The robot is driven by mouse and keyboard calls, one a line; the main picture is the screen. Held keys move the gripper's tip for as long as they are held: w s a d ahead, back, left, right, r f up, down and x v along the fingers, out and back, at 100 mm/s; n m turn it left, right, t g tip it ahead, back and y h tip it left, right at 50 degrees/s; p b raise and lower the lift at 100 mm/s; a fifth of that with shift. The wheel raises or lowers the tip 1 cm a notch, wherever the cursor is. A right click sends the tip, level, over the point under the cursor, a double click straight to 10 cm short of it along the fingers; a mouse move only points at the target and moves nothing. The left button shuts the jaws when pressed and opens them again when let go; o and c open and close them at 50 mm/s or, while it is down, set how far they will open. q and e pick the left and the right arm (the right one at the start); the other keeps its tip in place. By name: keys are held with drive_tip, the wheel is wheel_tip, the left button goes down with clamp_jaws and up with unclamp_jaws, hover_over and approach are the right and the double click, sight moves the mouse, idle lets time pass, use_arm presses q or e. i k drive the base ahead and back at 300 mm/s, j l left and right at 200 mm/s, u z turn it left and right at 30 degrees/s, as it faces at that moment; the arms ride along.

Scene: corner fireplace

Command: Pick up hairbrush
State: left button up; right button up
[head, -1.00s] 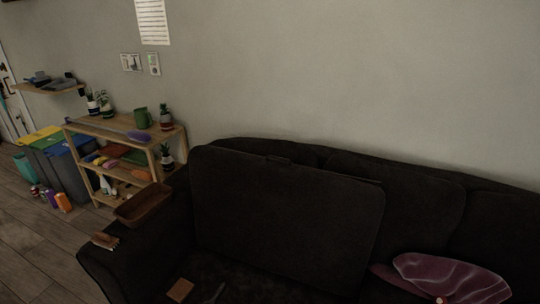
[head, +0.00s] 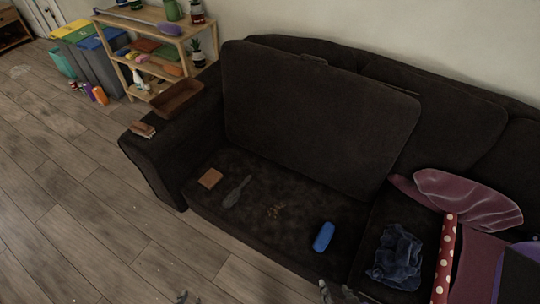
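A dark grey, paddle-shaped thing that looks like the hairbrush (head: 237,191) lies flat on the left part of the sofa seat (head: 285,240), beside a small brown square object. It is dim against the dark fabric. My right gripper (head: 338,293) shows at the bottom edge, its two fingertips apart with nothing seen between them. It is in front of the sofa, to the right of the hairbrush and nearer me. Only a small tip of my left gripper (head: 182,298) shows at the bottom edge, away from the hairbrush; its opening is hidden.
The brown square (head: 210,178), small crumbs (head: 275,211), a blue case (head: 324,237) and crumpled blue cloth (head: 398,256) lie on the seat. A wooden tray (head: 178,99) and wooden brush (head: 143,130) rest on the armrest. The floor at left is clear.

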sight(231, 198)
drive_tip(key=k+j+z, duration=0.1)
drive_tip(key=k+j, duration=0.15)
drive_tip(key=k, duration=0.15)
drive_tip(key=k+j+z, duration=0.1)
drive_tip(key=k+j, duration=0.15)
drive_tip(key=k, duration=0.15)
